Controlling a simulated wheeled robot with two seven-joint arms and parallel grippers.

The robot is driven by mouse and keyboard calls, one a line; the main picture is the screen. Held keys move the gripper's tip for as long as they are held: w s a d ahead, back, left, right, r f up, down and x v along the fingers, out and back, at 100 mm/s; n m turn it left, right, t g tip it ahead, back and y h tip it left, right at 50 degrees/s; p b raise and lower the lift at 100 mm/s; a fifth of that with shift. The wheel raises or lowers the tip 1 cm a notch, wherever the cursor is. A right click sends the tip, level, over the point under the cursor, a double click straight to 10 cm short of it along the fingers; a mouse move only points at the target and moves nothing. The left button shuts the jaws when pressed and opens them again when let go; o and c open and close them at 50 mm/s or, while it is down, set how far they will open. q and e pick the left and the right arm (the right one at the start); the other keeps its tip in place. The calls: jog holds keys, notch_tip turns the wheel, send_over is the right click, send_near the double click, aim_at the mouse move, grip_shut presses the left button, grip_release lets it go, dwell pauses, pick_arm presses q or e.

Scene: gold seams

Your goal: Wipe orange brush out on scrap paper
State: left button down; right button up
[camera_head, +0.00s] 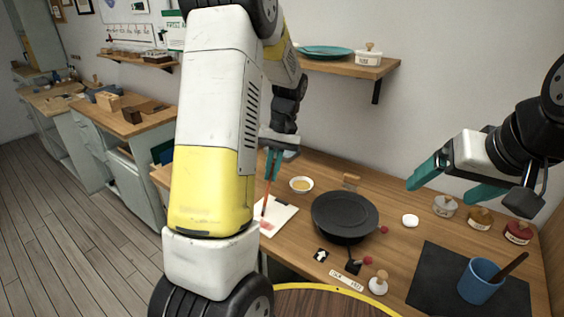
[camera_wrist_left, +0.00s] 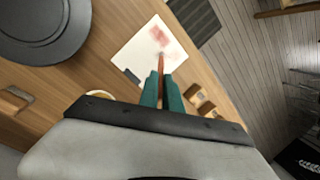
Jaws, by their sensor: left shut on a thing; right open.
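My left gripper (camera_head: 272,165) is shut on an orange-red brush (camera_head: 266,200), which points down over the white scrap paper (camera_head: 284,216). In the left wrist view the brush (camera_wrist_left: 161,64) runs out from between the teal fingers (camera_wrist_left: 161,90) over the paper (camera_wrist_left: 133,53). Pinkish-red smears (camera_wrist_left: 162,38) mark the paper near the brush's tip. I cannot tell whether the tip touches the paper. My white and yellow left arm hides part of the table's left side. My right gripper (camera_head: 446,186) is open and empty above the table's right side.
A dark round turntable (camera_head: 345,216) stands right of the paper, with a small bowl of yellowish contents (camera_head: 301,184) behind. A blue cup (camera_head: 480,281) with a stick stands on a dark mat (camera_head: 430,276). Lidded jars (camera_head: 480,218) line the back right.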

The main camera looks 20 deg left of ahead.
pick_arm(q)
jog(key=shift+s+d+r, duration=0.1)
jog(key=shift+s+d, duration=0.2)
jog(key=shift+d, duration=0.55)
jog(key=shift+s+d+f, duration=0.1)
jog(key=shift+s+d, duration=0.2)
jog(key=shift+d, duration=0.5)
jog(key=shift+s+d+r, duration=0.1)
jog(key=shift+s+d, duration=0.2)
jog(key=shift+d, duration=0.55)
jog(key=w+a, duration=0.3)
jog(key=a, duration=0.6)
jog(key=shift+d, duration=0.1)
jog(key=s+d, duration=0.3)
jog(key=d, duration=0.6)
dwell(1.3)
